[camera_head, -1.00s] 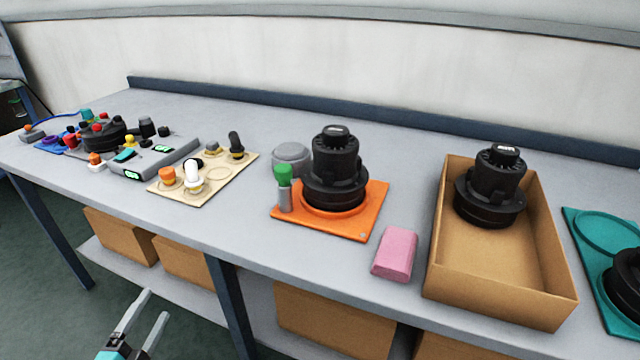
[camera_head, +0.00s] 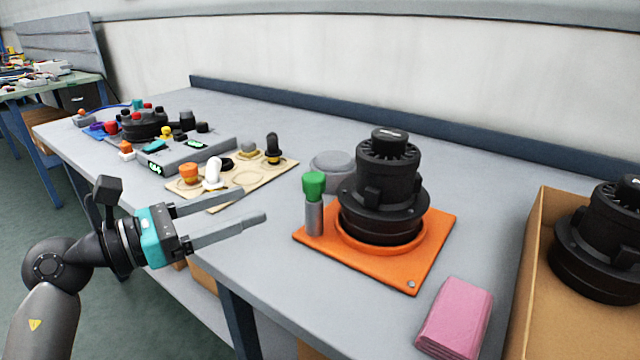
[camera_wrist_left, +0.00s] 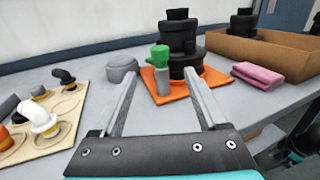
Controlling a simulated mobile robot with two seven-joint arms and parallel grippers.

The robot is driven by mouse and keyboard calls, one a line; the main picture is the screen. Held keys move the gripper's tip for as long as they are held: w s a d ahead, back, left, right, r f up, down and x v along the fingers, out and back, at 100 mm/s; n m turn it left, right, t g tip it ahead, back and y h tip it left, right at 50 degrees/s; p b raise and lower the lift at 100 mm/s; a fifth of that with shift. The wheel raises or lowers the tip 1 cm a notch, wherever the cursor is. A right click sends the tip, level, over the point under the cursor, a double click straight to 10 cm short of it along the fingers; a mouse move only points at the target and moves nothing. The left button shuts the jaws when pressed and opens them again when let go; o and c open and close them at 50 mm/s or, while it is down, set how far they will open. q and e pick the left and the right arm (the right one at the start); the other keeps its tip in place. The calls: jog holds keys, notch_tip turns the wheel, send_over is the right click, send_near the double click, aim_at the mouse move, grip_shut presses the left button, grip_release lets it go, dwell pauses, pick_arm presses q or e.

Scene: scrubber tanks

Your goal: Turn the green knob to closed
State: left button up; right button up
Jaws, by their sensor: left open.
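The green knob (camera_head: 314,184) sits on top of a short grey post (camera_head: 314,218) at the left corner of an orange plate (camera_head: 425,272). A black scrubber tank unit (camera_head: 382,190) stands in the plate's ring, just right of the post. My left gripper (camera_head: 255,206) is open and empty, left of the knob, its fingers pointing toward the post and apart from it. In the left wrist view the green knob (camera_wrist_left: 159,55) shows ahead, between the two finger lines. My right gripper is not clearly in the head view.
A grey round lid (camera_head: 333,170) is behind the knob. A beige board (camera_head: 285,170) with several fittings lies left.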

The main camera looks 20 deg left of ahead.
aim_at(304, 185)
pick_arm(q)
jog(key=b+x, duration=0.1)
jog(key=x, duration=1.1)
jog(key=shift+w+d, duration=0.1)
jog(key=shift+w, duration=0.05)
jog(key=shift+w+d, duration=0.3)
jog(key=shift+w, duration=0.05)
pick_arm(e)
jog(key=r, duration=0.1)
jog(key=w+r, duration=0.1)
jog(key=r, duration=0.1)
jog(key=shift+w+a, duration=0.1)
jog(key=shift+a, duration=0.05)
pick_arm(q)
jog(key=shift+c, duration=0.6)
grip_shut()
pick_arm(e)
jog(key=shift+f, duration=0.1)
